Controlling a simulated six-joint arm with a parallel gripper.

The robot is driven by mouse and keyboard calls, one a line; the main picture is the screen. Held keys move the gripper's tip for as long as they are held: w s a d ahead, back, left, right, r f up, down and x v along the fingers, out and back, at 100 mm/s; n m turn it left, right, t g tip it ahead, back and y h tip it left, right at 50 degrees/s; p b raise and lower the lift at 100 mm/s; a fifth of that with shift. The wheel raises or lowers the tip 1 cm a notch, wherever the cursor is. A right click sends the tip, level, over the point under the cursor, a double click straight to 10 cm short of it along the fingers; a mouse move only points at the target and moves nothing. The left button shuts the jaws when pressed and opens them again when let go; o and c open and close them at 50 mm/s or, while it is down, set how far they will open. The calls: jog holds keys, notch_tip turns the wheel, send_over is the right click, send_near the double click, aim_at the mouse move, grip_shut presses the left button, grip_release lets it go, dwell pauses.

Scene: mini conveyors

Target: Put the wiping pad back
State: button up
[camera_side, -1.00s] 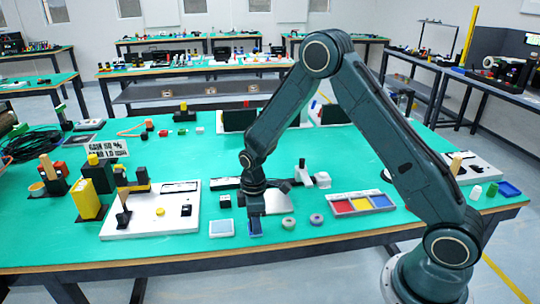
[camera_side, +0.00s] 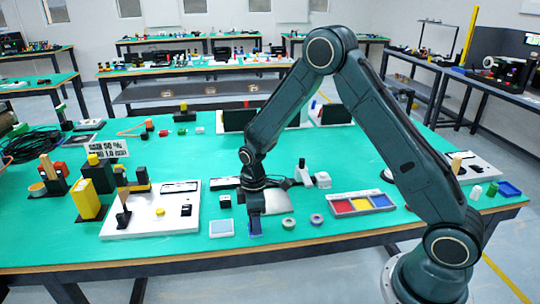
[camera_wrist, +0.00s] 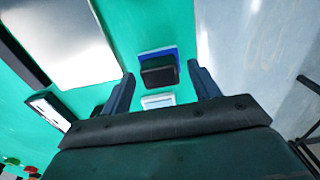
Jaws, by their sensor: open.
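The wiping pad, a dark block on a blue base (camera_wrist: 158,68), lies on the green table. In the side view its blue part (camera_side: 255,228) shows just below my gripper (camera_side: 254,216), which hides the rest. In the wrist view my gripper (camera_wrist: 162,88) is open, with one finger to each side of the pad's line and a gap to both. The pad appears beyond the fingertips; I cannot tell the height left between them. A pale blue pad-like square in a white frame (camera_side: 222,228) lies left of the gripper; a pale framed square (camera_wrist: 158,101) also shows in the wrist view.
A white board (camera_side: 150,228) with devices stands left. The table's front edge (camera_side: 270,249) is close.

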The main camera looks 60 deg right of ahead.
notch_tip(320, 180, up, 11)
dwell(0.5)
dwell(0.5)
jog(key=s+a+r+m+t, duration=0.1)
jog(key=s+r+m+t, duration=0.25)
jog(key=s+r, duration=0.9)
jog(key=s+r+m+t, duration=0.1)
jog(key=s+r+m, duration=0.1)
jog(key=s, duration=0.5)
jog(key=s+r+m+t, duration=0.1)
jog(key=s+r+m, duration=0.2)
jog(key=s, duration=0.4)
jog(key=shift+a, duration=0.4)
